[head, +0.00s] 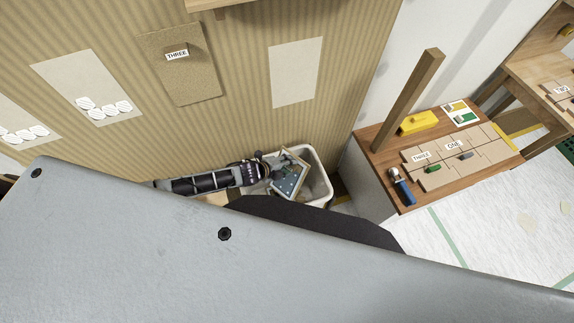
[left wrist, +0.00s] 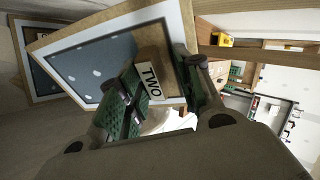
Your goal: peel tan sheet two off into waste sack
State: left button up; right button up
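Tan sheet two (left wrist: 100,55) shows in the left wrist view as a tan-edged panel with a blue-grey, white-speckled face and a tan tab labelled TWO (left wrist: 151,80). My left gripper (head: 262,170) is at the pale waste sack (head: 322,188) in the head view. Its green-padded fingers (left wrist: 165,85) lie on either side of the tab and look closed on it. A tilted speckled panel (head: 291,178) shows inside the sack opening beside the gripper. Another similar panel (left wrist: 40,75) lies behind it in the wrist view. My right gripper is not in view.
Tan sheet three (head: 183,75) hangs on the striped wall. Pale patches (head: 296,72) show on the wall, two with white paste marks (head: 104,106). A wooden bench (head: 385,160) with an upright post, boards and a blue-handled tool (head: 401,187) stands right of the sack.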

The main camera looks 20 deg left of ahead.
pick_arm(q)
jog(key=shift+s+a+r, duration=0.1)
dwell(0.4)
jog(key=v, duration=1.1)
jog(key=shift+s+a+r, duration=0.15)
jog(key=shift+s+a, duration=0.05)
jog(key=shift+s, duration=0.05)
dwell(0.7)
dwell(0.6)
